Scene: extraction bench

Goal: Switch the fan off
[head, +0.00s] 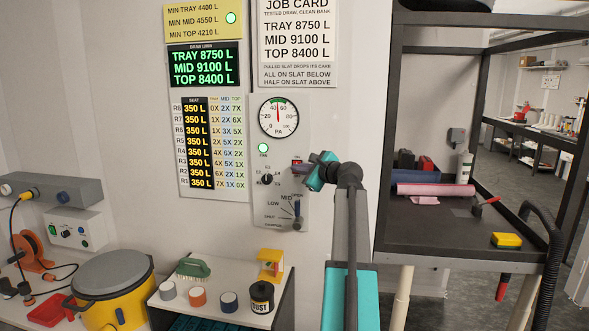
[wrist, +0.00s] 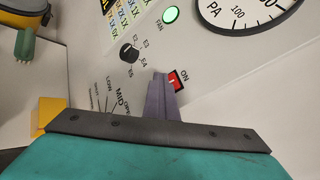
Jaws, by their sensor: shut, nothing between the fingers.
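The fan switch (head: 297,162) is a small red rocker on the grey control panel (head: 258,212). In the wrist view the red switch (wrist: 179,79) has the label ON beside it. The green FAN lamp (head: 263,148) is lit, and it also shows lit in the wrist view (wrist: 170,14). My gripper (head: 301,168) is shut and empty, in front of the panel right by the switch. In the wrist view its closed fingertips (wrist: 160,78) are just left of the switch and partly overlap it. I cannot tell whether they touch.
A round PA gauge (head: 278,117) is above the switch, its needle near the top. A selector knob (head: 267,179) and a damper lever (head: 298,210) are close by. A bench with a yellow pot (head: 110,295) is at left; a black-framed table (head: 440,225) is at right.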

